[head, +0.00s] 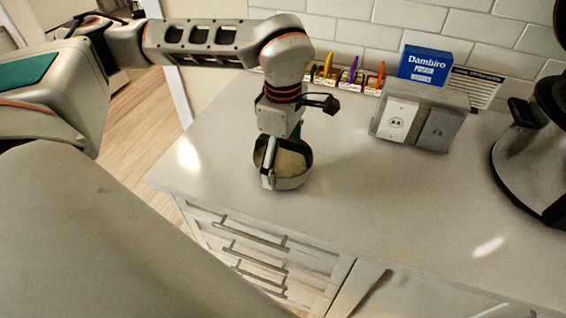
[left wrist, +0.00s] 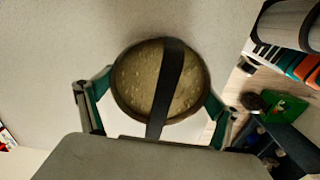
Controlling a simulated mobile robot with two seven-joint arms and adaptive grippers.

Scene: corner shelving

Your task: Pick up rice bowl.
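The rice bowl (head: 292,181) is a round, silvery bowl with a dark rim and pale contents, on the light countertop near its left end. In the left wrist view the bowl (left wrist: 135,84) is seen from above, with a dark band crossing over its grainy contents. My left gripper (head: 276,158) points down at the bowl. In the left wrist view its fingers are spread wide, one on each side of the bowl. I cannot tell whether they touch it. My right gripper is not in view.
The countertop (head: 350,210) is clear in front and to the right. A grey socket box (head: 432,112) with a blue Dambiro box (head: 425,66) stands behind, beside small bins of coloured items (head: 347,80). A dark appliance (head: 535,150) stands at right. The counter ends at the left.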

